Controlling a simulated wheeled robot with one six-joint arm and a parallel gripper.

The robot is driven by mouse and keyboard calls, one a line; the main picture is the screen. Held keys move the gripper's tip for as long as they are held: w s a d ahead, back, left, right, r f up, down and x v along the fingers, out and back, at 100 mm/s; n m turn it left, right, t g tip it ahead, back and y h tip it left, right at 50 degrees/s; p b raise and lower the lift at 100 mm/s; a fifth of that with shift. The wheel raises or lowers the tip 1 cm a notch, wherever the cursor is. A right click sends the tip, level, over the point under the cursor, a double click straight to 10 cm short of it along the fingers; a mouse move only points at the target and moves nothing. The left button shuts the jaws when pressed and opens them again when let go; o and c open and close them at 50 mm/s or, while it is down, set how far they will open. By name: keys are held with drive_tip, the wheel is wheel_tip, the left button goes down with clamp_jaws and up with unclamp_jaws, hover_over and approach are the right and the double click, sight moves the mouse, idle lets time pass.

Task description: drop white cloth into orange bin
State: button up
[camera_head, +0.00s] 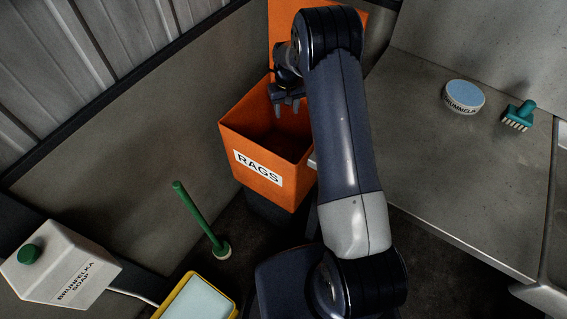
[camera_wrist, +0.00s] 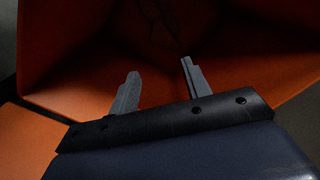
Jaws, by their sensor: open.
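The orange bin (camera_head: 290,190), marked "RAGS", stands against the wall with its orange lid raised behind it. My gripper (camera_head: 287,108) is over the bin's opening, pointing down, with its fingers spread. In the wrist view my gripper (camera_wrist: 160,68) shows two parted fingers with nothing between them. Below them is the dark inside of the orange bin (camera_wrist: 60,55). No white cloth can be made out in either view. The depth of the bin is in shadow, and part of its opening is hidden by my arm in the head view.
A steel counter (camera_head: 440,160) on the right holds a round blue-topped tub (camera_head: 463,96) and a teal brush (camera_head: 519,115). A green-handled plunger-like tool (camera_head: 200,218), a white soap container (camera_head: 62,268) and a yellow-rimmed tray (camera_head: 163,309) are at lower left.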

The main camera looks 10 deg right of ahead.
drive_tip(key=shift+o, duration=1)
drive_tip(key=shift+o, duration=0.5)
drive_tip(key=o, duration=0.6)
wheel_tip(320, 180, up, 6)
drive_tip(key=p, duration=0.3)
drive_tip(key=shift+f, duration=0.25)
